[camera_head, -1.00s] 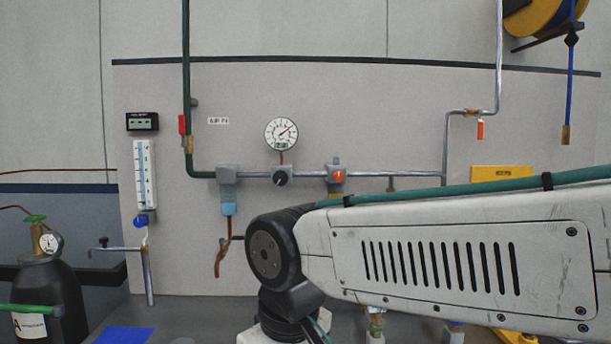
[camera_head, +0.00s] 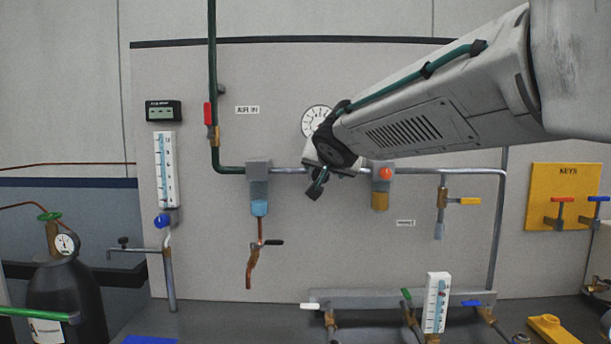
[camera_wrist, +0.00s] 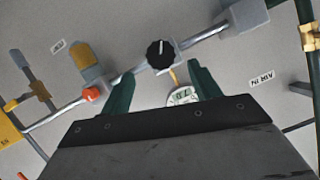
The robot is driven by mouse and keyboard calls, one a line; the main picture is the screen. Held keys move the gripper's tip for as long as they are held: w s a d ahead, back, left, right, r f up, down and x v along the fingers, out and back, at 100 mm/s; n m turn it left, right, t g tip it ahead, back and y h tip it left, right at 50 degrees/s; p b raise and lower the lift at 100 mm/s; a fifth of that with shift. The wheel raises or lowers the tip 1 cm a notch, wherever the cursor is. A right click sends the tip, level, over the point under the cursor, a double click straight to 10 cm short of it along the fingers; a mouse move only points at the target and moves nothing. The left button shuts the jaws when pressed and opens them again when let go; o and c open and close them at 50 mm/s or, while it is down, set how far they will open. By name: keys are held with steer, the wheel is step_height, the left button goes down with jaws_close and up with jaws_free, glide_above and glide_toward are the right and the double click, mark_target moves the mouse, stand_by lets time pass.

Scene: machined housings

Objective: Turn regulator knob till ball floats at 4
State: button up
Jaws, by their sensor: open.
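The black regulator knob with a white pointer line (camera_wrist: 160,54) sits on the grey pipe in the wrist view. My gripper (camera_wrist: 160,70) is open, its two green fingers apart, with the knob just beyond and between their tips; I see no contact. In the head view my gripper (camera_head: 317,186) is in front of the pipe, and my arm hides the knob. A white flow tube with a scale (camera_head: 166,172) and blue knob (camera_head: 162,221) stands at left. A second scaled tube (camera_head: 436,303) stands low at right. The ball is too small to read in either.
An orange-buttoned filter unit (camera_head: 383,172) is right of my gripper, and a blue-bowled unit (camera_head: 259,185) is left. A gas cylinder (camera_head: 65,285) stands far left.

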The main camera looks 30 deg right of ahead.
steer(key=x, duration=0.7)
steer(key=shift+w, duration=0.3)
steer(key=c, duration=1)
